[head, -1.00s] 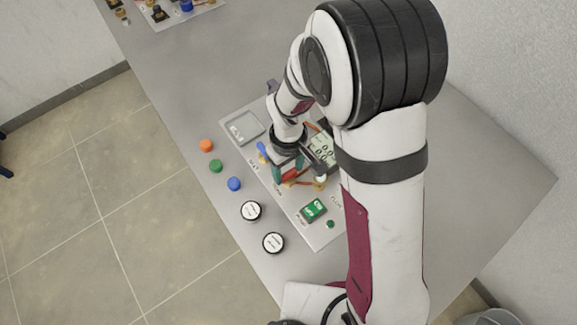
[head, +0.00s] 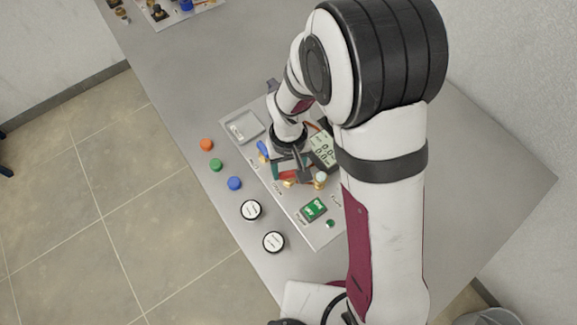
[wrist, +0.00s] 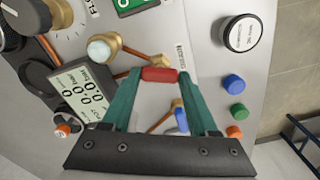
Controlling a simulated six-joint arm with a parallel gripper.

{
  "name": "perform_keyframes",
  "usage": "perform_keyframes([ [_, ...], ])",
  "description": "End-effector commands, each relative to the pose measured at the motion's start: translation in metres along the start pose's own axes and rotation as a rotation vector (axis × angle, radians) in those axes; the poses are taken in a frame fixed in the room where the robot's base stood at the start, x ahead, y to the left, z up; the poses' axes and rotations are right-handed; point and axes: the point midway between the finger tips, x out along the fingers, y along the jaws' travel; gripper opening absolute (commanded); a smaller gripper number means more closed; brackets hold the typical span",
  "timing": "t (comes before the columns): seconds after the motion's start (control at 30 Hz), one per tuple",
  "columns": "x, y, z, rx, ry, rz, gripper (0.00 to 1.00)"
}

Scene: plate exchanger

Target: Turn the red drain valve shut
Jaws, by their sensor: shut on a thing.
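The red drain valve handle (wrist: 159,74) shows in the wrist view as a short red bar lying crosswise between the green fingertips. My gripper (wrist: 158,78) is shut on it, with a fingertip at each end. In the head view my gripper (head: 291,172) is low over the panel, below my wrist. There it and my arm largely hide the red valve. The valve's body under the handle is mostly hidden, so its exact angle to the pipe cannot be told.
A blue valve handle (wrist: 181,118) and a brass fitting with a pale top (wrist: 100,48) stand close to my fingers. A digital display (head: 323,150) sits beside them. Coloured caps, including a blue one (head: 234,183), and white-topped jars (head: 251,209) line the table's left edge.

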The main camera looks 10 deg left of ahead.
Motion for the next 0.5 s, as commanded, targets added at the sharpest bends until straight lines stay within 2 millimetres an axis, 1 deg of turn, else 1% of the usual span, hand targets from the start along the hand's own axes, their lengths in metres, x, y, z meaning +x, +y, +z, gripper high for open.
perform_keyframes([
  [0.5,-0.0007,0.0000,-0.0001,0.488,0.000,0.000,0.04],
])
